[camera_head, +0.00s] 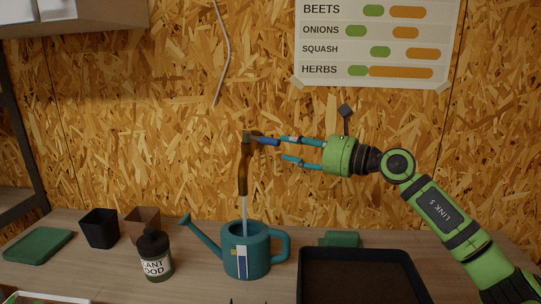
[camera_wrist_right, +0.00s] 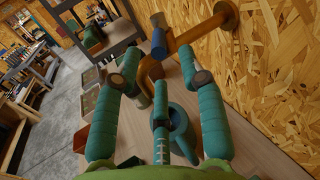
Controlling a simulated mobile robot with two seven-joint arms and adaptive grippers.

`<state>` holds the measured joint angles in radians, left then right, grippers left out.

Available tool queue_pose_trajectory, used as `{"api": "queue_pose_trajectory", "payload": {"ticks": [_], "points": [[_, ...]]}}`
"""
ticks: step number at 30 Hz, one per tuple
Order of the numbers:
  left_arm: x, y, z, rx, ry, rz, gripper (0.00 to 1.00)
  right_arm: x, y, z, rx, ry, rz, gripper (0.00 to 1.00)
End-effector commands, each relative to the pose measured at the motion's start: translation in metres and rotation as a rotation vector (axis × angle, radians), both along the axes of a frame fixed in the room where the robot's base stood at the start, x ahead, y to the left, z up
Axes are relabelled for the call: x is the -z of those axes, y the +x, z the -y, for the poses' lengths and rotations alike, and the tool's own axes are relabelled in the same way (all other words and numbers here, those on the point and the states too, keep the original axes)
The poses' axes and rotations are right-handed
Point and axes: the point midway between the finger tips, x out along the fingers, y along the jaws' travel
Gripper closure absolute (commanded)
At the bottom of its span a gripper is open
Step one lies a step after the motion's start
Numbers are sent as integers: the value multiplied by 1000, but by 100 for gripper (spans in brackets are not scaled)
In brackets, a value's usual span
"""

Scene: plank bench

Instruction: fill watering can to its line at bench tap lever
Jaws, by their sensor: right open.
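The brown tap (camera_head: 244,170) stands out from the chipboard wall, and a thin pale stream (camera_head: 244,215) runs from its spout into the open top of the teal watering can (camera_head: 262,256). The can stands upright on the bench, spout to the left, handle to the right. Its front has a white and blue strip (camera_head: 240,262); the level against a line is too small to read. The blue lever (camera_head: 268,142) points right from the tap. My right gripper (camera_head: 284,149) is open, its upper finger beside the lever's end; I cannot tell if they touch. The wrist view shows the lever (camera_wrist_right: 158,44) ahead of the fingers.
A dark plant food jar (camera_head: 156,257) stands left of the can. Black (camera_head: 100,229) and brown (camera_head: 143,222) pots and a green pad (camera_head: 38,246) are farther left. A black tray (camera_head: 360,254) lies at the right, with a green block (camera_head: 340,239) behind it.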

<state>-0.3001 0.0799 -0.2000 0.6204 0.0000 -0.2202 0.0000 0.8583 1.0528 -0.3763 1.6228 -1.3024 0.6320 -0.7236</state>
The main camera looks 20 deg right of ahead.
Motion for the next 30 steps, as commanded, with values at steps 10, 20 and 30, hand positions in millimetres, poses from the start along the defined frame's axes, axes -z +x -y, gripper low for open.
{"api": "queue_pose_trajectory", "payload": {"ticks": [10, 20, 30], "points": [[-33, 0, 0, 0, 0, 0, 60, -5, 42, -30, -1, 4, -2, 59], [-35, 0, 0, 0, 0, 0, 60, -1, 52, -37, 0, 2, 0, 59], [-35, 0, 0, 0, 0, 0, 60, -1, 51, -37, 0, 2, -2, 100]]}}
